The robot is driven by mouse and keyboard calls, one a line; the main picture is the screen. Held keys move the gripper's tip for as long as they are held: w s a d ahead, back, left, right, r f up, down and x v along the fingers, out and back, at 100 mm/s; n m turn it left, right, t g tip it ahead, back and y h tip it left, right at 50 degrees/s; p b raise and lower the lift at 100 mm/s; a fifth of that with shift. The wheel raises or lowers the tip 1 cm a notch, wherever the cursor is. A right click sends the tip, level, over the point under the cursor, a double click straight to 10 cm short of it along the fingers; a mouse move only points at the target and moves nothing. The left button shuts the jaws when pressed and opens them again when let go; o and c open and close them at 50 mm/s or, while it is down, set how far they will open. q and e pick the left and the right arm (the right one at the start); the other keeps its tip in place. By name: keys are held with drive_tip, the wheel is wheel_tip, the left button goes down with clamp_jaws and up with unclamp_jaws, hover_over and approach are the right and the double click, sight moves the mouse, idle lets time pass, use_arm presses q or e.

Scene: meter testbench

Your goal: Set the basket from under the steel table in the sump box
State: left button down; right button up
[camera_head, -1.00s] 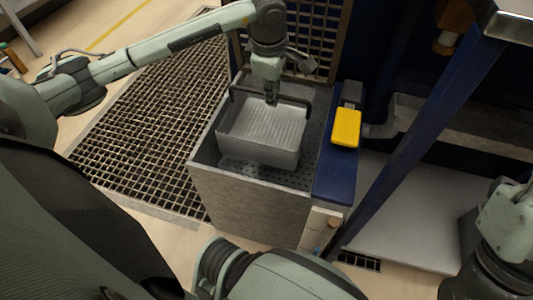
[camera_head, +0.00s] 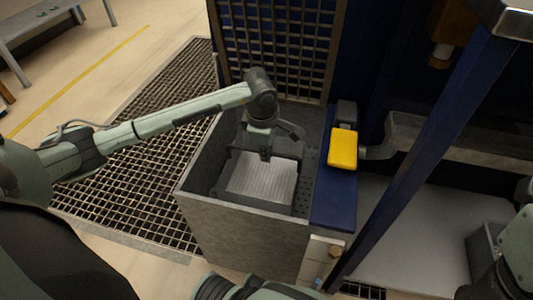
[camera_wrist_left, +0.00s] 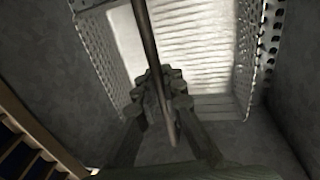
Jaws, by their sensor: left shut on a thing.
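The basket (camera_head: 262,180) is light grey, with a ribbed floor and perforated sides. It sits down inside the sump box (camera_head: 237,228), an open grey box, below the box's rim. My left gripper (camera_head: 265,156) reaches down into the box and is shut on the basket's bar handle. The left wrist view shows the fingers (camera_wrist_left: 162,100) around the dark handle bar, with the basket (camera_wrist_left: 195,50) below. Whether the basket touches the box floor cannot be told. My right arm shows at the right edge; its fingers are out of view.
A yellow box (camera_head: 343,148) stands on the blue ledge right of the sump box. A blue post (camera_head: 420,160) rises further right. Floor grating (camera_head: 130,150) lies to the left and a lattice panel (camera_head: 283,45) stands behind.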

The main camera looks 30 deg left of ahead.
use_arm(q)
drive_tip(key=shift+r, duration=0.1)
drive_tip(key=c, duration=1.6)
unclamp_jaws()
drive_tip(key=shift+c, duration=0.2)
